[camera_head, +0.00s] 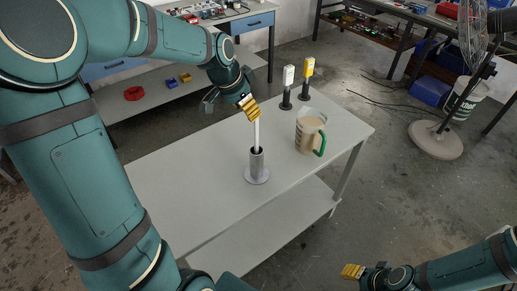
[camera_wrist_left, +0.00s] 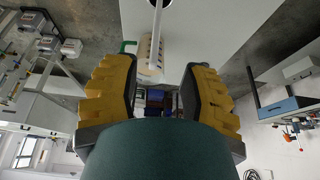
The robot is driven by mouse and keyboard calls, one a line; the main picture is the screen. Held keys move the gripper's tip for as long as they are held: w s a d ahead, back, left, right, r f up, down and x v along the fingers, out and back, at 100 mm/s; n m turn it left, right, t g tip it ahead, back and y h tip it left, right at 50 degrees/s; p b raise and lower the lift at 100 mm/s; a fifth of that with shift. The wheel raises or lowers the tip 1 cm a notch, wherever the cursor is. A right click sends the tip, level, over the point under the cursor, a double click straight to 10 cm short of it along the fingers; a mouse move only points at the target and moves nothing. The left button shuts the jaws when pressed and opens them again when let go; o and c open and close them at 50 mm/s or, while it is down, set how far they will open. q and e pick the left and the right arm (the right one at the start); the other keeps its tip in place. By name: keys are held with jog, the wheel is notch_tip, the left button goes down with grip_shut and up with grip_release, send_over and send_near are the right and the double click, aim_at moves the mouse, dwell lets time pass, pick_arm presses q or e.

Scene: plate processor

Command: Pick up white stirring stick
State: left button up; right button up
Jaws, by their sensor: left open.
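The white stirring stick (camera_head: 257,134) stands upright in a grey metal holder (camera_head: 257,164) on the table. My left gripper (camera_head: 249,106) is at the stick's upper end, its yellow finger pads hiding the stick's top. In the left wrist view the left gripper (camera_wrist_left: 158,88) is open, with its two yellow pads wide apart. The stick (camera_wrist_left: 157,18) shows there at the top middle, in line with the gap between the pads; I see no contact. My right gripper (camera_head: 352,271) is low at the right, away from the table; its finger opening is unclear.
A jug (camera_head: 309,132) with beige contents and a green handle stands right of the holder. A white-topped device (camera_head: 288,77) and a yellow-topped device (camera_head: 307,68) stand behind it on dark stands. The near left part of the table (camera_head: 190,195) is clear.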

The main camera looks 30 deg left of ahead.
aim_at(258, 127)
pick_arm(q)
jog(key=shift+d+b+x, duration=0.15)
jog(key=shift+b+x, duration=0.1)
jog(key=shift+x, duration=2)
jog(key=shift+d+b+x, duration=0.1)
jog(key=shift+b+x, duration=0.15)
jog(key=shift+x, duration=2)
jog(key=shift+s, duration=0.1)
grip_shut()
